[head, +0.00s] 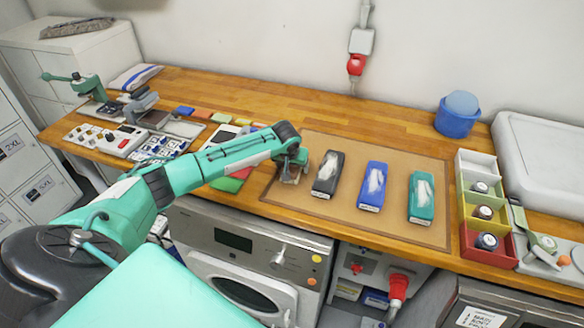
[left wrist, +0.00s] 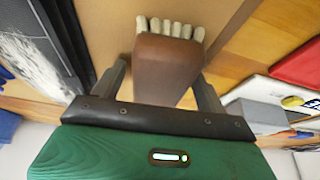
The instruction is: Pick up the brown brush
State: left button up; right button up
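The brown brush (left wrist: 167,62) is in the left wrist view, a brown block with a row of cream bristles at its far side. My left gripper (left wrist: 164,82) is open, with one finger on each side of the brush and a narrow gap showing. In the head view my left gripper (head: 291,172) is low over the left part of the tan mat (head: 325,218) and hides most of the brush. I cannot tell how deep the fingers reach. My right gripper is not in view.
Right of the gripper, black (head: 328,175), blue (head: 373,186) and green (head: 421,198) blocks with white tops lie on the mat. The black one is close. A divided bin (head: 484,215) and a blue tub (head: 457,115) stand at the right. The bench behind the mat is clear.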

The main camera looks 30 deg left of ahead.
pick_arm(q)
jog(key=c, duration=0.9)
jog(key=shift+r, duration=0.1)
jog(key=shift+r+b, duration=0.1)
jog(key=shift+b, duration=0.25)
notch_tip(320, 180, up, 20)
jog(key=b, duration=0.4)
jog(key=shift+r, duration=0.1)
